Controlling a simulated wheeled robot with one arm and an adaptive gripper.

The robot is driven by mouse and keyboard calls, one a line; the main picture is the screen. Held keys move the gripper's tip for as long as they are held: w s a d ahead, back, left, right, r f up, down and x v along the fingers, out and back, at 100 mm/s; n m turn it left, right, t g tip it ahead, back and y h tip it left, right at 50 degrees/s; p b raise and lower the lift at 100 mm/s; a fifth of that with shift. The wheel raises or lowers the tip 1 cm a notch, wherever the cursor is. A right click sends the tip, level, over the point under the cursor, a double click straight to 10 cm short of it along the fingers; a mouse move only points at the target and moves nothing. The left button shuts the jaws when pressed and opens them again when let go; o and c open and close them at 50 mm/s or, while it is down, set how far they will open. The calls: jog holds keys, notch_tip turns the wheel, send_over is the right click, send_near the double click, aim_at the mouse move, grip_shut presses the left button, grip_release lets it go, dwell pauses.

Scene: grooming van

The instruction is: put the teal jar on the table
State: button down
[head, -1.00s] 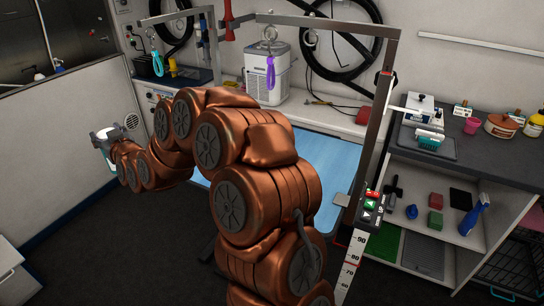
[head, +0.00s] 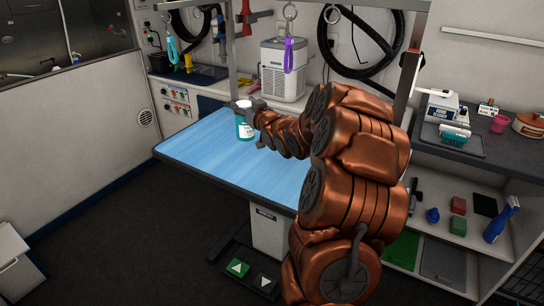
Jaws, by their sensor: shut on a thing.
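The teal jar (head: 245,130) has a pale lid and a white label. In the head view it is upright at the end of my arm, over the blue top of the grooming table (head: 196,150). My gripper (head: 250,108) is shut on the jar near its upper part. The fingers are small and partly hidden against the jar. I cannot tell whether the jar's base touches the table or is a little above it.
A metal frame over the table carries a hanging teal loop (head: 171,48) and purple loop (head: 289,55). A white machine (head: 284,72) stands on the back counter. A shelf unit (head: 440,215) is at right. The table's left part is bare.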

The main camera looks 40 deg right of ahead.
jog(key=s+d+f+h+b, duration=0.15)
jog(key=s+d+f, duration=0.25)
jog(key=s+d, duration=0.45)
notch_tip(320, 180, down, 10)
jog(key=shift+w+d+m+b, duration=0.3)
jog(key=shift+w+d+m, duration=0.05)
jog(key=shift+d+m, duration=0.1)
jog(key=shift+c, duration=1.7)
grip_release()
jog(key=b+v, duration=0.1)
jog(key=v, duration=1.1)
jog(key=shift+r, duration=0.2)
